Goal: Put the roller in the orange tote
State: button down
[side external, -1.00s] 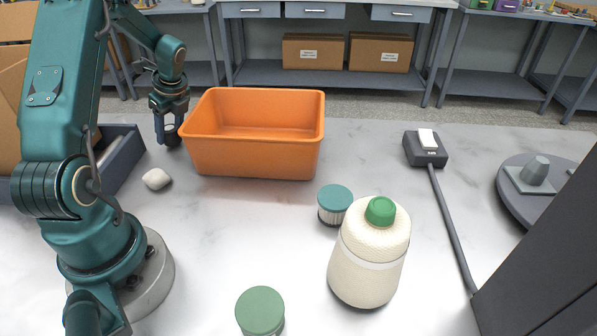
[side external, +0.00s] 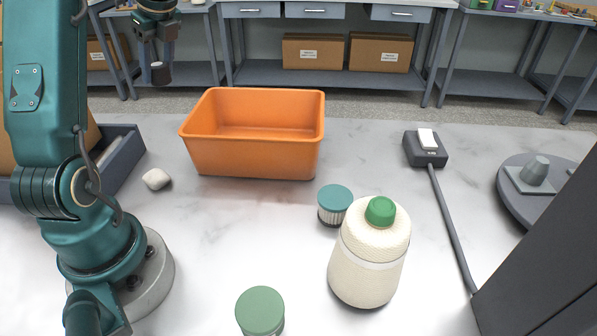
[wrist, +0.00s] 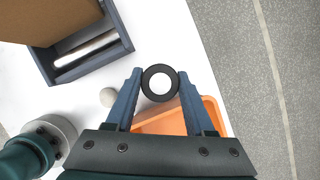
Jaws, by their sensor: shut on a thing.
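My gripper (side external: 156,64) is raised at the upper left of the side view, above and to the left of the orange tote. It is shut on the roller (side external: 160,73), a short dark cylinder held well above the table. In the wrist view the roller (wrist: 160,83) shows end-on as a black ring with a white centre, between the blue fingers. The orange tote (side external: 252,158) stands upright at the back of the table. It looks empty in the side view. In the wrist view the tote (wrist: 165,124) is partly hidden behind my gripper.
A white lump (side external: 157,179) lies left of the tote, beside a dark blue-grey bin (side external: 122,160). A teal-capped jar (side external: 334,205), a cream bottle (side external: 369,262) and a green-lidded jar (side external: 260,312) stand in front. A switch box (side external: 425,149) lies right.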

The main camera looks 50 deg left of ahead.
jog(key=w+d+m, duration=0.2)
jog(key=w+d, duration=0.8)
jog(key=d, duration=0.3)
jog(key=shift+t, duration=0.4)
notch_tip(320, 180, down, 15)
jog(key=shift+f, duration=0.1)
jog(key=shift+c, duration=1.3)
grip_release()
jog(key=shift+f, duration=0.1)
